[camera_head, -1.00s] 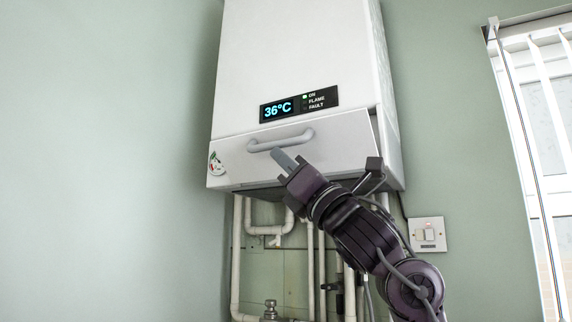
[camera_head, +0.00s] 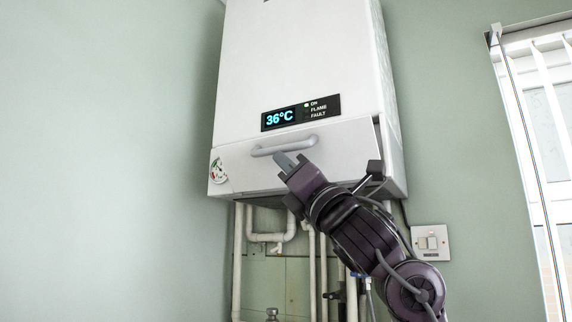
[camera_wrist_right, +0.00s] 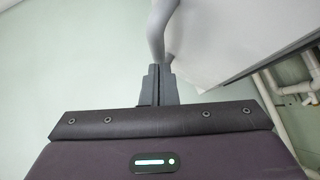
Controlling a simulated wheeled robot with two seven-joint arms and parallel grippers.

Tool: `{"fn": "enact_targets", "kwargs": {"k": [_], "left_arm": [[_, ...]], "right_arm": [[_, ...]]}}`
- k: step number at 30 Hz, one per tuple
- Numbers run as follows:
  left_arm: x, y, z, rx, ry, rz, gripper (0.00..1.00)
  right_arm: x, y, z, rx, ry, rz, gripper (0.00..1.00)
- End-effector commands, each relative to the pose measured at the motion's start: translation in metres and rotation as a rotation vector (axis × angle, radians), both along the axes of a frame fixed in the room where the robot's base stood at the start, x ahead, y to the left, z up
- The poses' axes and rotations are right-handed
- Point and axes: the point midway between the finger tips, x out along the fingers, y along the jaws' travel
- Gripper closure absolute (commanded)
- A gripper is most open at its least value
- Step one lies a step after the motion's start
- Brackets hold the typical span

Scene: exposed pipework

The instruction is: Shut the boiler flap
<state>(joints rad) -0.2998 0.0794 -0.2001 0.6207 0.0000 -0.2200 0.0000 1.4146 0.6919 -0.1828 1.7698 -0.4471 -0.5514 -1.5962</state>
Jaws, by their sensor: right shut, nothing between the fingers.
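The white boiler (camera_head: 300,60) hangs on the green wall, with a lit display reading 36°C. Its flap (camera_head: 255,170) is the lower front panel, with a grey bar handle (camera_head: 275,148). A dark gap shows at the flap's right edge, so the flap stands a little open. My right gripper (camera_head: 285,160) is shut and empty, its fingertips at the flap front just below the handle. In the right wrist view the shut fingers (camera_wrist_right: 157,70) point at the handle (camera_wrist_right: 158,30); I cannot tell whether they touch it. My left gripper is out of view.
White pipes (camera_head: 238,260) run down below the boiler. A wall switch (camera_head: 430,242) is to the right of my right arm. A window with blinds (camera_head: 540,130) is at the far right. The wall on the left is bare.

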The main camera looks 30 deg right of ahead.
Motion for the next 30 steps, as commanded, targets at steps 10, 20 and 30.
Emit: {"fn": "enact_targets", "kwargs": {"k": [10,20,30], "left_arm": [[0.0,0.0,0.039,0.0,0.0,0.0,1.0],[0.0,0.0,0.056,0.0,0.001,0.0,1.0],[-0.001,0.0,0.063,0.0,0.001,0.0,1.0]], "right_arm": [[0.003,-0.008,0.034,0.25,0.142,0.0,1.0],[0.011,-0.021,0.049,0.245,0.142,-0.002,1.0],[0.016,-0.028,0.057,0.242,0.141,-0.001,1.0]]}}
